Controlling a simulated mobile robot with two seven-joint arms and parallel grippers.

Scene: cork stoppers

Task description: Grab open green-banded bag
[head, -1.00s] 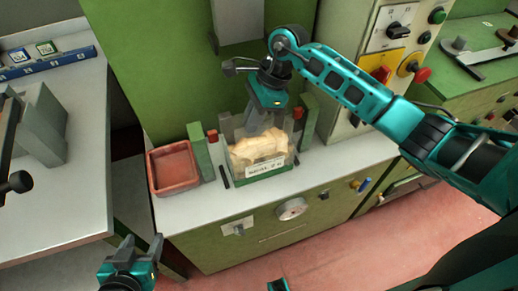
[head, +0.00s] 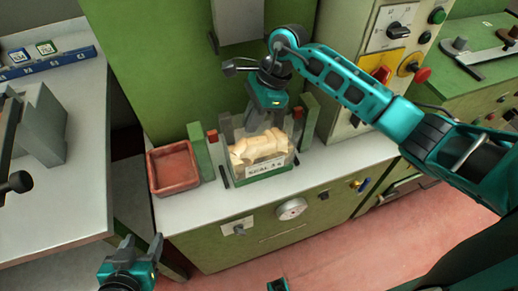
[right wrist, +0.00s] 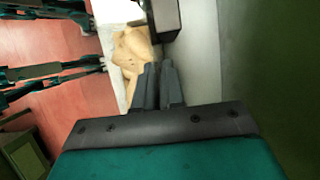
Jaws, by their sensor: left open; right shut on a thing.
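The clear bag (head: 260,150) stands upright on the grey bench, filled with pale cork stoppers. It has a green band along its bottom and a white label on its front. My right gripper (head: 259,120) reaches down from above at the bag's back upper edge, its fingers close together and shut on the bag. In the right wrist view its fingers (right wrist: 158,86) are side by side next to the pale stoppers (right wrist: 132,55); the pinched edge itself is hard to see. My left gripper (head: 140,250) is open and empty, low at the left, away from the bag.
A red tray (head: 172,186) sits left of the bag. Green upright blocks (head: 200,150) with red knobs flank the bag on both sides. A green machine panel stands behind. The bench front strip is clear.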

